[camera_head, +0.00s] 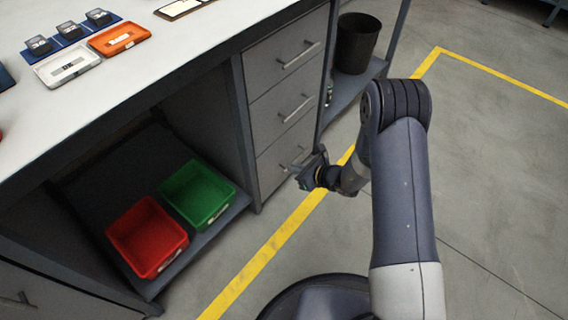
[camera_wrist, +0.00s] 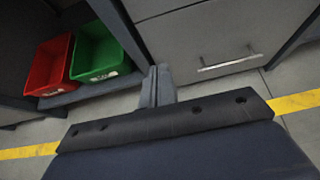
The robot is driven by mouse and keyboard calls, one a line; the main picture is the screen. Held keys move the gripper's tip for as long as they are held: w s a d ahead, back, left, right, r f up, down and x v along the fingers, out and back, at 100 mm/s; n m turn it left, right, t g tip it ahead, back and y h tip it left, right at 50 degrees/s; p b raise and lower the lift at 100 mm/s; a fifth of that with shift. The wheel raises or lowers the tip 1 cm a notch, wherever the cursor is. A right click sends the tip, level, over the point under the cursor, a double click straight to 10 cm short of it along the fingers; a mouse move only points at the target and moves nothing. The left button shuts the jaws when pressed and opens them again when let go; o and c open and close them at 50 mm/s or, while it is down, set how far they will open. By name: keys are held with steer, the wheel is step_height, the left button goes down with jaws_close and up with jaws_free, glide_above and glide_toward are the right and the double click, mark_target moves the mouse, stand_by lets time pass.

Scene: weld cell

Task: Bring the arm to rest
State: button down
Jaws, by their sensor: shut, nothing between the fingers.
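My gripper (camera_head: 304,174) is in front of the lower drawers of the workbench in the head view, at the end of my bent arm. In the wrist view the shut fingers (camera_wrist: 158,86) show close together at the middle, with nothing between them. The gripper looks apart from the drawer fronts, though its exact distance is hard to tell. My arm reaches up from the lower right, bends at the elbow and comes down to the wrist.
The workbench (camera_head: 150,90) carries an orange tray (camera_head: 119,38), a white tray (camera_head: 66,66) and dark blocks. Red (camera_head: 147,238) and green (camera_head: 198,194) bins sit on its lower shelf. A dark bin (camera_head: 356,43) stands behind. The floor at right is clear beyond a yellow line (camera_head: 262,256).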

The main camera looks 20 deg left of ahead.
steer(key=shift+s+d+r, duration=0.2)
steer(key=shift+d+r, duration=0.1)
steer(key=shift+d, duration=0.25)
